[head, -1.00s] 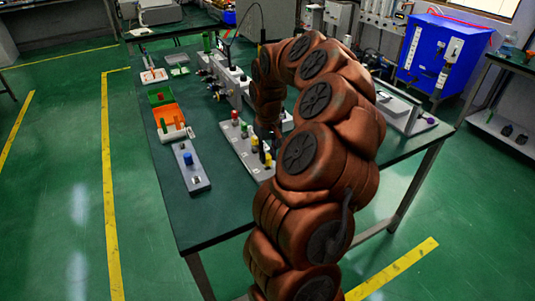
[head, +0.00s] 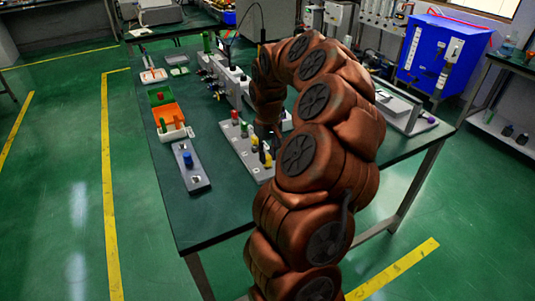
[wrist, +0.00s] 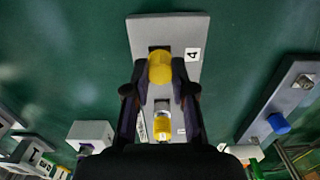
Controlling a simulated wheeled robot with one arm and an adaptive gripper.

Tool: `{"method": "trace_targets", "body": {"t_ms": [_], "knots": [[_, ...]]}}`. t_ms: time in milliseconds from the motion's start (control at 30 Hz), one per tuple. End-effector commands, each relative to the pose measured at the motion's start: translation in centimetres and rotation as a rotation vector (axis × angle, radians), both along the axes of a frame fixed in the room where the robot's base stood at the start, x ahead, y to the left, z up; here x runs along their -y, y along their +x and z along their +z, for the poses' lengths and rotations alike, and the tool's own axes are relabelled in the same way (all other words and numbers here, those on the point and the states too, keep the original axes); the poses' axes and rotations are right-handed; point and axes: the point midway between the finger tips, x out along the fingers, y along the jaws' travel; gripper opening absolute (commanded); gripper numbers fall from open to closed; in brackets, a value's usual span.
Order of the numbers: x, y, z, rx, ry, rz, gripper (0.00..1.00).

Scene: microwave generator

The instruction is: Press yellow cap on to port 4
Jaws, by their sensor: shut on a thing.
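The yellow cap (wrist: 160,68) is between the fingertips of my gripper (wrist: 160,76) in the wrist view, right over the port beside the label 4 (wrist: 193,54). My gripper is shut on it. The grey port board (wrist: 186,26) lies beneath, and its black port opening is mostly hidden by the cap. I cannot tell whether the cap is fully seated. A second yellow-topped piece (wrist: 163,127) stands on the board nearer my palm. In the head view the board (head: 240,148) is partly behind my arm, and a yellow piece (head: 268,160) shows near its close end.
A grey plate with a blue knob (head: 188,158) lies to the left on the table. Orange and green bins (head: 166,115) stand behind it. Green- and red-topped pieces (head: 235,114) stand farther along the board. The table's near left part is bare.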

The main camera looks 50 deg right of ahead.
Motion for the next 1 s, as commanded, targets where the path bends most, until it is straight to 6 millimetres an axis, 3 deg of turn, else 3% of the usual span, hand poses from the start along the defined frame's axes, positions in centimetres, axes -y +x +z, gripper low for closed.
{"method": "trace_targets", "body": {"t_ms": [367, 400, 667, 1000], "knots": [[0.01, -0.01, -0.69, -0.001, 0.0, 0.0, 0.0], [0.01, -0.01, -0.66, 0.0, 0.0, 0.0, 0.27], [0.01, 0.0, -0.62, 0.0, 0.0, 0.0, 0.54], [0.02, 0.02, -0.44, 0.001, 0.0, 0.0, 0.54]]}}
